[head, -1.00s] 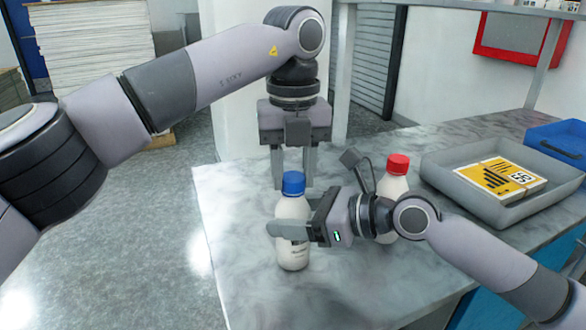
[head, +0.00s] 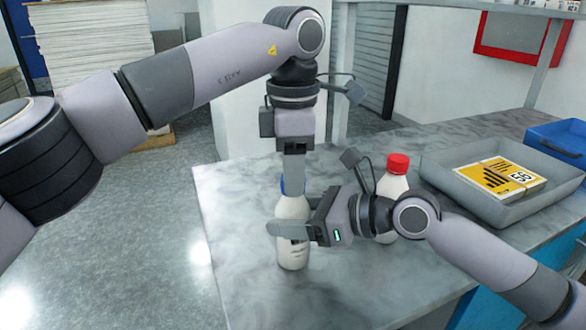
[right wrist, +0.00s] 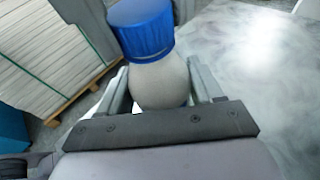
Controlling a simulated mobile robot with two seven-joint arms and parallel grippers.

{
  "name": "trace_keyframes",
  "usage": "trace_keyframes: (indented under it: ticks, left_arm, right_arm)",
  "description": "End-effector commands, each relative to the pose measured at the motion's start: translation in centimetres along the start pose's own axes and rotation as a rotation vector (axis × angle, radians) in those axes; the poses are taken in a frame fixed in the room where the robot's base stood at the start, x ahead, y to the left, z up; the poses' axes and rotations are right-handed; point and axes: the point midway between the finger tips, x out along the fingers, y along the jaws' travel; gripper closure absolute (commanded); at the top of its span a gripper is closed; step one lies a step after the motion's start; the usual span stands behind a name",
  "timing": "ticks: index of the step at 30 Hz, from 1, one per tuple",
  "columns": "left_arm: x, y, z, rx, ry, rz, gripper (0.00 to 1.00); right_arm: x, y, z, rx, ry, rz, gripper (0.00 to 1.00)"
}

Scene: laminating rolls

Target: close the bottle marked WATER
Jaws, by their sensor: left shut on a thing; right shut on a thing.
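A white bottle with dark lettering (head: 292,250), too small to read, stands upright near the table's front left. My right gripper (head: 284,228) is shut around its body from the right. In the right wrist view the bottle (right wrist: 160,85) sits between the two fingers, with a blue cap (right wrist: 143,30) on top. My left gripper (head: 293,186) points straight down over the bottle and is shut on the blue cap (head: 283,187). One finger hides most of the cap in the head view. How tight the cap sits cannot be told.
A second white bottle with a red cap (head: 398,164) stands just behind my right wrist, partly hidden. A grey tray (head: 440,170) with a yellow-labelled stack (head: 500,178) and a blue bin (head: 560,137) are at the right. The table's left front (head: 235,225) is clear.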

Motion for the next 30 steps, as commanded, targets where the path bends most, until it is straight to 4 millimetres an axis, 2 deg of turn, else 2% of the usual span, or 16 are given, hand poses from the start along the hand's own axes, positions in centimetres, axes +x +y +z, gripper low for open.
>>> trace_keyframes:
  ticks: [3,8,12,13,15,16,25,30]
  left_arm:
    - [0.0,-0.1,0.1,0.193,-0.002,0.000,0.98]
    - [0.0,-0.1,0.1,0.415,-0.003,0.000,0.98]
    - [0.0,-0.1,0.1,0.414,-0.003,0.000,0.98]
    - [0.0,-0.1,0.1,0.413,-0.003,-0.001,0.59]
    - [0.0,-0.1,0.1,0.412,-0.002,-0.001,0.36]
    - [0.0,-0.1,0.1,0.412,-0.002,-0.001,0.32]
    - [-0.1,0.0,0.0,0.409,-0.001,0.000,0.32]
    - [-2.0,0.0,0.1,0.407,-0.001,0.003,0.32]
  right_arm:
    - [0.1,0.1,-0.1,0.001,0.002,0.002,1.00]
    - [0.1,0.1,-0.1,0.001,0.002,0.002,1.00]
    - [0.1,0.1,-0.1,0.002,0.002,0.002,1.00]
    - [0.1,0.1,-0.1,0.002,0.002,0.002,1.00]
    - [0.1,0.1,-0.1,0.002,0.002,0.002,1.00]
    - [0.1,0.1,-0.1,0.002,0.002,0.002,1.00]
    - [0.1,0.1,-0.1,0.002,0.002,0.001,1.00]
    - [0.1,0.1,-0.1,0.002,0.002,0.001,1.00]
